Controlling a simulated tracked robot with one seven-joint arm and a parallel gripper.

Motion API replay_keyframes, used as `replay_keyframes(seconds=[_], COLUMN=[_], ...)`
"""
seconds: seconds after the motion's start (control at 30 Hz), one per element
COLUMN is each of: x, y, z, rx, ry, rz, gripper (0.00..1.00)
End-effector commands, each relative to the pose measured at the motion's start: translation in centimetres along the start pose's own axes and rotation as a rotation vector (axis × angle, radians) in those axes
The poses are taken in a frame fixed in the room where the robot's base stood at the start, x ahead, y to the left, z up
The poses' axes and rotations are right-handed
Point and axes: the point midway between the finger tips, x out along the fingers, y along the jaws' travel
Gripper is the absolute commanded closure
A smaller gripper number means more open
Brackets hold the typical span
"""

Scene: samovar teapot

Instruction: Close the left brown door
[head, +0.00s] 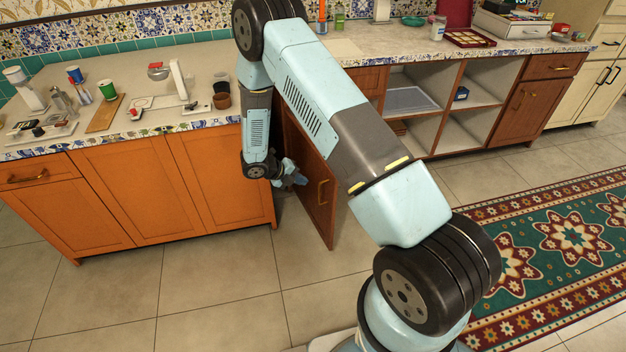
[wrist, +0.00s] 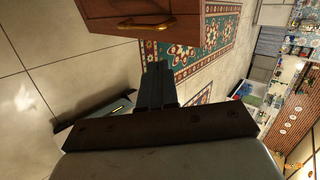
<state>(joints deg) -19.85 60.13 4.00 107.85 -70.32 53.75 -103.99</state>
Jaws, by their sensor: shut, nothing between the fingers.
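The left brown door (head: 312,170) stands swung open, jutting out from the counter front to the right of the orange cabinet. Its handle side faces left, with a gold handle (head: 322,192) near the free edge. My gripper (head: 297,180) is low beside this handle side, partly hidden behind my arm in the head view. In the wrist view my gripper (wrist: 158,82) has its fingers together and empty. A brown panel (wrist: 185,28) with a gold handle (wrist: 146,23) lies just beyond the fingertips there. I cannot tell whether they touch.
The orange cabinet (head: 133,195) stands close at the left of my gripper. Open shelves (head: 408,98) lie right of the door, then another brown door (head: 524,112), closed. A patterned rug (head: 570,235) covers the right floor. Tiled floor (head: 220,285) in front is clear.

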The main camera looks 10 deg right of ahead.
Motion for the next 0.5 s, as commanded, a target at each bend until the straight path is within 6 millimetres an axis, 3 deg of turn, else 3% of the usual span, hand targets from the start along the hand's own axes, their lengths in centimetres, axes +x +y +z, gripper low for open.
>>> replay_keyframes(seconds=[0.5], x=[8.2], y=[0.5], z=[0.0], rx=[-0.005], ry=[-0.004], rz=[0.000], gripper=[1.00])
